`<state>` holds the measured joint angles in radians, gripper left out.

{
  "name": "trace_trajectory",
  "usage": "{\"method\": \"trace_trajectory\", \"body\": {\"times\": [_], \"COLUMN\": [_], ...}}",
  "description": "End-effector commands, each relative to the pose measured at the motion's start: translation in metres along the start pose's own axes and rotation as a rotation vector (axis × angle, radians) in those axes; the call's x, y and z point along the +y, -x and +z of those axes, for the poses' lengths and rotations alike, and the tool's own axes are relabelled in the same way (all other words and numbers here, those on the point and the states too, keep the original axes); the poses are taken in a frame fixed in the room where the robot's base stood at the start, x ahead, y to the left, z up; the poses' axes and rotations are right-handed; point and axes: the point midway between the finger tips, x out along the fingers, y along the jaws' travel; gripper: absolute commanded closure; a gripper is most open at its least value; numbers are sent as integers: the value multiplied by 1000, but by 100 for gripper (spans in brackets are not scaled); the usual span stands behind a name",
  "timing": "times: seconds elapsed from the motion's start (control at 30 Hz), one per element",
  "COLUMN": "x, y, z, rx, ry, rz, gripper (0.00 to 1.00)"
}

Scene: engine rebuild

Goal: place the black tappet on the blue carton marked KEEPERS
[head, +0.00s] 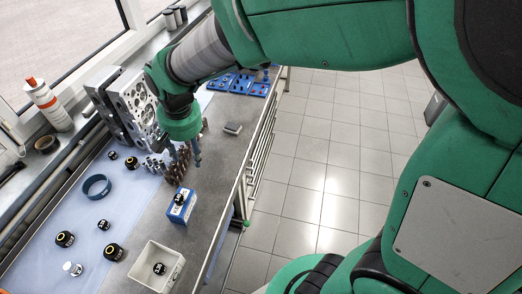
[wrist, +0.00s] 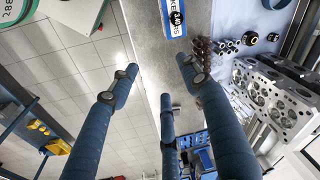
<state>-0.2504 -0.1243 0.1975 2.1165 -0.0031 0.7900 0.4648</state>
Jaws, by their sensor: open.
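The blue carton (head: 186,212) stands on the grey bench top near its front edge, and in the wrist view the carton (wrist: 165,20) shows part of its KEEPERS lettering at the top edge. A small black tappet (head: 179,199) with pale marks sits on top of the carton. The tappet also shows in the wrist view (wrist: 177,17), with nothing holding it. My gripper (head: 186,158) is open and empty, above the bench and farther along it than the carton. In the wrist view its blue fingers (wrist: 160,78) are spread apart, clear of the carton.
A white bin (head: 140,262) with a black part in it stands nearer than the carton. Several black parts and a blue ring (head: 97,187) lie on the blue mat. Metal cylinder heads (head: 135,105) stand behind brown springs. A small grey block (head: 233,128) lies right of my gripper.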

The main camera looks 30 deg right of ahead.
Motion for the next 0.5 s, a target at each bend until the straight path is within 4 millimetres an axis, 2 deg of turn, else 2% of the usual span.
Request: {"method": "trace_trajectory", "body": {"times": [0.03, 0.2, 0.5], "x": [10, 40, 90], "y": [15, 56, 113], "z": [4, 21, 63], "rx": [19, 74, 174], "ry": [6, 43, 108], "rz": [-7, -21, -29], "gripper": [53, 53, 53]}}
